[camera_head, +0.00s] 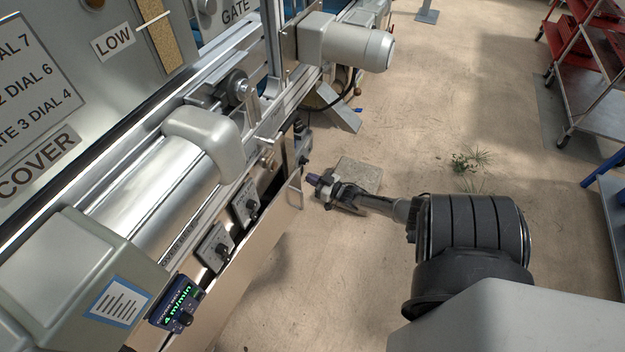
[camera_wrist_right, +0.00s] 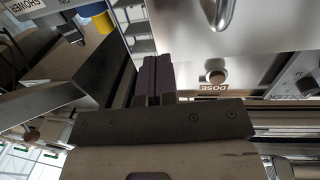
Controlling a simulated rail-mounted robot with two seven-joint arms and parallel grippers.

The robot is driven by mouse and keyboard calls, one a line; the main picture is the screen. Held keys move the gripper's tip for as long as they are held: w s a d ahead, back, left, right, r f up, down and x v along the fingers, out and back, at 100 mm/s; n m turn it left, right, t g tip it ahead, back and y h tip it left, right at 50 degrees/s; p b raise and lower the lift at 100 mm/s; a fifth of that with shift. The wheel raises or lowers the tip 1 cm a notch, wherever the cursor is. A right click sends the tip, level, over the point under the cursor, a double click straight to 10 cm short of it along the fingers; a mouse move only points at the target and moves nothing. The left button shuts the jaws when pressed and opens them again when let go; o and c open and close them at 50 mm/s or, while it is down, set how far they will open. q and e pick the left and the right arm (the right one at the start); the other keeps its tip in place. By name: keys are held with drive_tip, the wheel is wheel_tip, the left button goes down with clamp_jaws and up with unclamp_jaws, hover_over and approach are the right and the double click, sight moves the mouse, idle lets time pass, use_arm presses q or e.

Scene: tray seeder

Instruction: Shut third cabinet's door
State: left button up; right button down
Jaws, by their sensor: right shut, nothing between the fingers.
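A long metal panel (camera_head: 262,238) with a loop handle (camera_head: 294,190) at its far end stands along the front of the machine, below the dial boxes. It may be a cabinet door; I cannot read a cabinet number on it or tell how far it is open. In the right wrist view a smooth metal panel (camera_wrist_right: 262,35) with a curved handle (camera_wrist_right: 218,14) shows at upper right. My right gripper (camera_head: 314,179) is shut and empty, just right of the handle, apparently apart from it. Its dark fingers (camera_wrist_right: 156,78) are together in the wrist view. My left gripper is not in view.
The machine has dial boxes (camera_head: 246,204), a large roller (camera_head: 150,205) and a motor (camera_head: 355,46) jutting over the floor. A slab (camera_head: 358,174) and weeds (camera_head: 470,160) are on the floor. Red shelving (camera_head: 590,50) stands at far right. Open floor lies between.

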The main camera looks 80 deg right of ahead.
drive_tip(key=shift+w, duration=0.4)
drive_tip(key=shift+s, duration=0.1)
drive_tip(key=shift+s+a, duration=0.1)
drive_tip(key=shift+s, duration=0.2)
drive_tip(key=d+p+v, duration=0.1)
drive_tip(key=p+v, duration=0.3)
drive_tip(key=v, duration=0.9)
drive_tip(key=shift+s+d+p, duration=0.25)
drive_tip(key=shift+s+p, duration=0.1)
